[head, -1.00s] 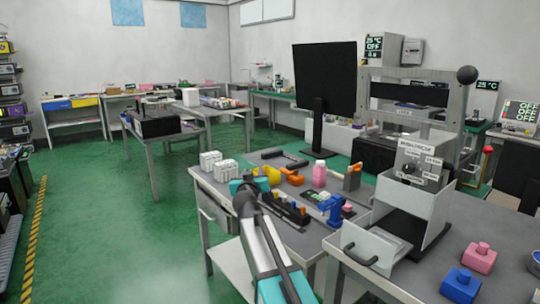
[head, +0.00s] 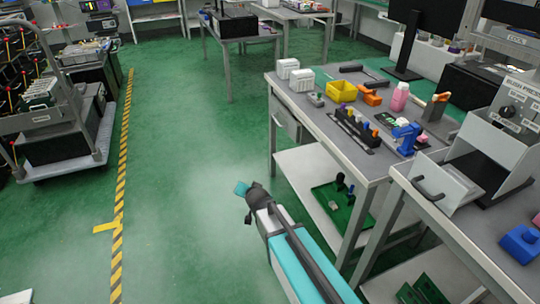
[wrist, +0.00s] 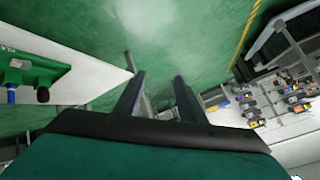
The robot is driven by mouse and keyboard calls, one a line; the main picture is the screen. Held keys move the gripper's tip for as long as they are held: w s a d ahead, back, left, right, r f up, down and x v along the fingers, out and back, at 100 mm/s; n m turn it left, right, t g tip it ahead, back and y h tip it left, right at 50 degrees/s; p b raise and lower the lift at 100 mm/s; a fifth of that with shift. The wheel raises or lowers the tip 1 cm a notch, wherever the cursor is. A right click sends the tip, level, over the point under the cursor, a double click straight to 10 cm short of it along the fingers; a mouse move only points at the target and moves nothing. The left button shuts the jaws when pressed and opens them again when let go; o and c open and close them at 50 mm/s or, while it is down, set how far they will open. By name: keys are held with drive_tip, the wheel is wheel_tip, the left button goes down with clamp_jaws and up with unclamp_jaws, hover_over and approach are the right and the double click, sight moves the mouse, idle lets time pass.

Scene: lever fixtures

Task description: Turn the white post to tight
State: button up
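In the head view my arm reaches left of the table, apart from the board.
The near table (head: 322,105) holds a yellow bin (head: 341,91), a pink bottle (head: 400,97) and a blue clamp (head: 407,137). A grey cart (head: 62,145) stands left behind the striped floor line (head: 118,225). The floor between is clear.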

drive_tip(key=s+a+f+m+g+y+p, duration=0.1)
drive_tip(key=s+a+f+g, duration=0.25)
drive_tip(key=s+f, duration=0.6)
drive_tip(key=s+a+f+m+g+y+p, duration=0.15)
drive_tip(key=s+a+f, duration=0.4)
drive_tip(key=s, duration=0.75)
drive_tip(key=s+d+f+n+g+h+b, duration=0.1)
drive_tip(key=s+d+f, duration=0.1)
drive_tip(key=d+f, duration=0.35)
drive_tip(key=s+d+f+n+g+h+b, duration=0.1)
drive_tip(key=s+d+f+g+h+b, duration=0.15)
drive_tip(key=d, duration=0.65)
drive_tip(key=s+d+f+n+g+b, duration=0.1)
drive_tip(key=s+d+f, duration=0.2)
drive_tip(key=d+f, duration=0.3)
drive_tip(key=s+d+f+n+g+h+b, duration=0.1)
drive_tip(key=s+d+f+g, duration=0.1)
drive_tip(key=s+d, duration=0.5)
drive_tip(key=s+d+f+n+g+b, duration=0.1)
drive_tip(key=s+d+f+g+b, duration=0.1)
drive_tip(key=s+d, duration=0.6)
drive_tip(key=d+g, duration=0.1)
drive_tip(key=d, duration=0.2)
drive_tip(key=shift+s+d+f+n+h, duration=0.15)
drive_tip(key=shift+s+d+n+h, duration=0.1)
drive_tip(key=shift+n+h, duration=0.15)
drive_tip(key=shift+a, duration=0.1)
